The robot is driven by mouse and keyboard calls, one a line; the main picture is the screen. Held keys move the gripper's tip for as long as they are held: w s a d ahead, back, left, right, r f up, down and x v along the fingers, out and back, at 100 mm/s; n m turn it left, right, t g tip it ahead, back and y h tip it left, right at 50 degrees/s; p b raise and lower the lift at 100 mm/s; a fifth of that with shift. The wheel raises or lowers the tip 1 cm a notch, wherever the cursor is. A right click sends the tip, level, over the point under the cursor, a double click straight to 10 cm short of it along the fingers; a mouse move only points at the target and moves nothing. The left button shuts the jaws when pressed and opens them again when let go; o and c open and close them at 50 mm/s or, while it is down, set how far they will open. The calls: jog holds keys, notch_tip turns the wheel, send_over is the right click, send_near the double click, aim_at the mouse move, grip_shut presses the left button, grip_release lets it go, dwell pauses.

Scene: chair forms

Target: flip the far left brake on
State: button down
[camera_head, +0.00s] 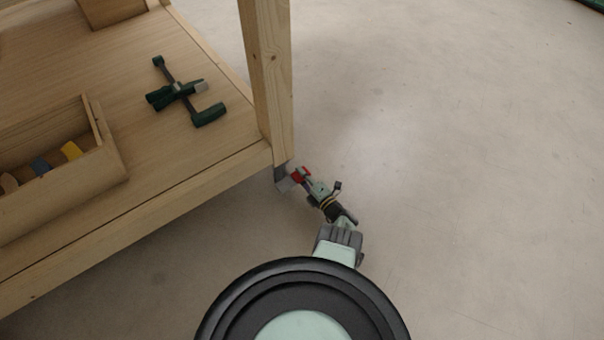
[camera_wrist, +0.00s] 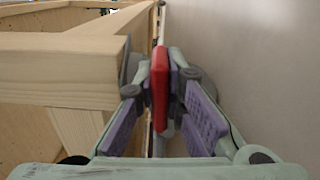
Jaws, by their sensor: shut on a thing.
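A red brake lever (camera_wrist: 160,88) stands upright between the fingers of my gripper (camera_wrist: 168,85) in the wrist view, beside the corner leg of a wooden workbench. My gripper (camera_head: 305,181) is low near the floor there and shut on the red brake. The fingertips partly cover the brake and caster, so the brake's exact tilt cannot be told.
The wooden workbench (camera_head: 190,190) fills the left, with its leg (camera_head: 268,80) close to my gripper. A green clamp (camera_head: 180,92) and a wooden box (camera_head: 105,165) with coloured pieces lie on its lower shelf. The pale floor (camera_head: 450,150) to the right is clear.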

jog(key=shift+f, duration=0.1)
jog(key=shift+f+m+b, duration=0.35)
jog(key=shift+m+b, duration=0.15)
jog(key=shift+m, duration=0.4)
jog(key=shift+f+m, duration=0.2)
jog(key=shift+m, duration=0.8)
jog(key=c, duration=1.7)
grip_release()
jog(key=shift+r, duration=0.1)
